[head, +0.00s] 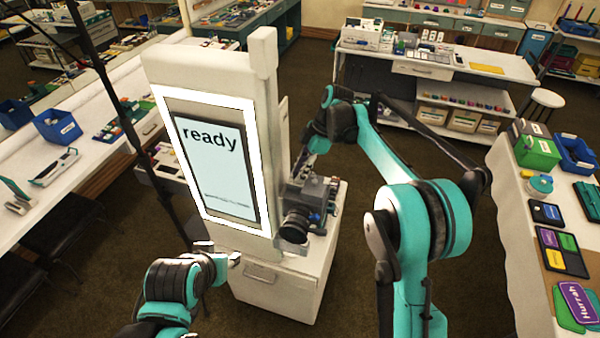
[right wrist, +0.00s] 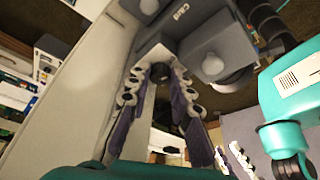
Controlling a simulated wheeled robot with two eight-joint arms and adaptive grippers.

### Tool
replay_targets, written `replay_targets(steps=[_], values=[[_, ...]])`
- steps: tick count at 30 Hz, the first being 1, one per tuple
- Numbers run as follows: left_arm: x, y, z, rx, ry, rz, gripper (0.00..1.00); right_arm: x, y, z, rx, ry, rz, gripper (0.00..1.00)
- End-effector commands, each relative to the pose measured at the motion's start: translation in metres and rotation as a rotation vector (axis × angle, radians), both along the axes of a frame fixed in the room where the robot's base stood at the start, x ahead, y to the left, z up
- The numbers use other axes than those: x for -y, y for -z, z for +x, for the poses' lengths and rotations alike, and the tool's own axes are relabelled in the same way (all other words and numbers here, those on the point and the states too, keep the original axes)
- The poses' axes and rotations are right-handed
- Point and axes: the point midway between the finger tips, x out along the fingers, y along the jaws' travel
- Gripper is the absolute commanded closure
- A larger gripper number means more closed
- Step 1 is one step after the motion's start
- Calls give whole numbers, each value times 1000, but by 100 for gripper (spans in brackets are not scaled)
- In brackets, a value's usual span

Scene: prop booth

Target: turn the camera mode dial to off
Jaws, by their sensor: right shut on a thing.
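The camera (head: 299,212), dark grey with a black lens, sits on the white cabinet beside the booth's screen. My right gripper (head: 303,168) reaches down to the camera's top from behind. In the right wrist view its two fingers (right wrist: 162,76) close in on a small dark round part, the mode dial (right wrist: 160,72), on the grey camera body (right wrist: 216,50). The fingers hide much of the dial, and its markings cannot be read. My left gripper (head: 222,254) is in front of the cabinet, left of and below the camera, with its fingers apart and empty.
The white booth panel with a lit screen (head: 214,160) reading "ready" stands close to the left of the camera. The white cabinet (head: 285,283) is below it. A long table (head: 75,150) lies left and another table (head: 520,235) right. Open floor lies around the cabinet.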

Motion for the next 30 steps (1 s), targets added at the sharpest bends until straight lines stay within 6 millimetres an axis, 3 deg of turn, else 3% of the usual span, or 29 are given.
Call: replay_targets(steps=[12,30], values=[[0,1,0,0,0,0,60,0,-1,3,2,-222,0,100],[0,1,0,0,0,0,60,0,-1,3,2,-266,0,100]])
